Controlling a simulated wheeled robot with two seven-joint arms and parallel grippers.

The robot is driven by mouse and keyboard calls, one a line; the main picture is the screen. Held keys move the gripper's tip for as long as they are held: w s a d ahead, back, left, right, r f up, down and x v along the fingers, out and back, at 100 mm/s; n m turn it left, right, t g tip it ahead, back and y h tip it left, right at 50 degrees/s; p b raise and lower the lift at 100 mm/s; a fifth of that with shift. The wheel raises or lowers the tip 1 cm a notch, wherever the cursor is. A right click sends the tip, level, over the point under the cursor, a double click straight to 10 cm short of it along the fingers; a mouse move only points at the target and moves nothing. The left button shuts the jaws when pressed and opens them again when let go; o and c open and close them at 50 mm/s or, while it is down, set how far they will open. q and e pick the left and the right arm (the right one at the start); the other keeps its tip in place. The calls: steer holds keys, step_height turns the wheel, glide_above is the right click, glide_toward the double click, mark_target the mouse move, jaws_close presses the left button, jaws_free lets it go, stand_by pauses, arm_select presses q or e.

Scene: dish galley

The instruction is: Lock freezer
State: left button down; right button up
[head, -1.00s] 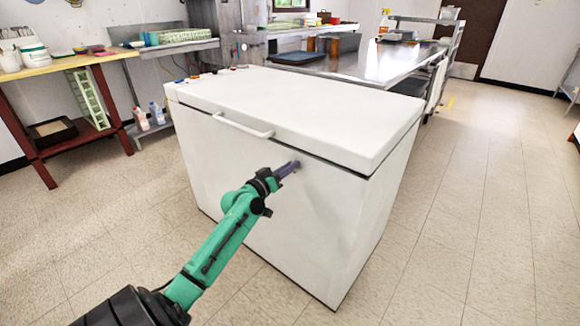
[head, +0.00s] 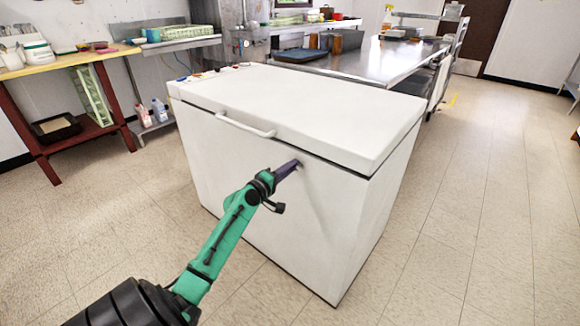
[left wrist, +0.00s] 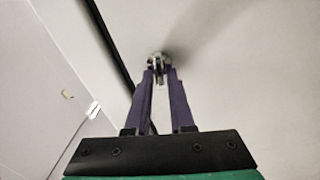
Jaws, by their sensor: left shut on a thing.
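The white chest freezer (head: 270,210) stands in the middle of the head view with its lid (head: 310,105) down. A white bar handle (head: 245,125) runs along the lid's front edge. My left gripper (head: 298,164) reaches the upper front face, below the lid seam and right of the handle. In the left wrist view its purple fingers (left wrist: 160,84) are closed around a small metal lock piece (left wrist: 158,62) on the freezer front. The fingers partly hide this piece, so its turn cannot be told. My right gripper is not in view.
Several small items (head: 205,73) lie at the lid's back left. A steel table (head: 380,62) stands behind the freezer. A wooden table (head: 68,62) with a lower shelf is at the left. The tiled floor (head: 480,210) at the right is clear.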

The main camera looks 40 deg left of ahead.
arm_select(q)
steer(key=shift+f+n, duration=0.1)
steer(key=shift+n, duration=1.2)
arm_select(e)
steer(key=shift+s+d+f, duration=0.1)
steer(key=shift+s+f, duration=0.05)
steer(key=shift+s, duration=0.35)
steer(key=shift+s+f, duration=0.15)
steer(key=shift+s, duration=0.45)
arm_select(q)
steer(key=c, duration=0.9)
jaws_free()
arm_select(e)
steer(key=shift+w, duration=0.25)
arm_select(q)
steer(key=s+b, duration=0.1)
steer(key=s, duration=1.3)
steer(key=shift+s+d, duration=0.15)
steer(key=shift+s, duration=0.15)
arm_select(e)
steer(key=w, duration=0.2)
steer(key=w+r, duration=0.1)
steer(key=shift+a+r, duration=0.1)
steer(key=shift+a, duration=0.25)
